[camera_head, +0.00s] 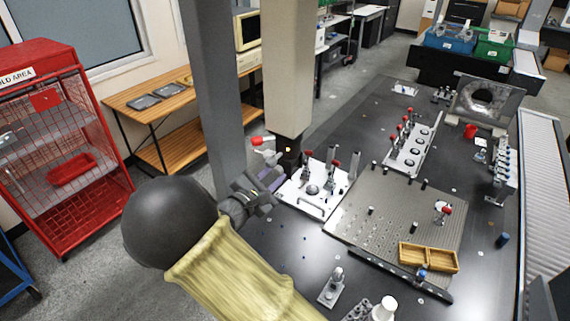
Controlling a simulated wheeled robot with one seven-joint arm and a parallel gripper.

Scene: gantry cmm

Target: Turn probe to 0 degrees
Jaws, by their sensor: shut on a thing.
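The probe (288,154) shows as a dark head at the foot of the beige vertical column. A white and red piece (264,143) sticks out to the left beside it. My gripper (272,182) is just below and left of this, at the left edge of the white fixture plate. It is shut on a part at the probe; the fingers hide most of the contact. The probe's tip and its exact angle cannot be made out.
The white fixture plate (308,203) with red-tipped posts stands right beside my gripper. A perforated plate (375,222) and a wooden tray (429,268) lie farther right on the dark table. A grey column (213,90) rises close behind my arm.

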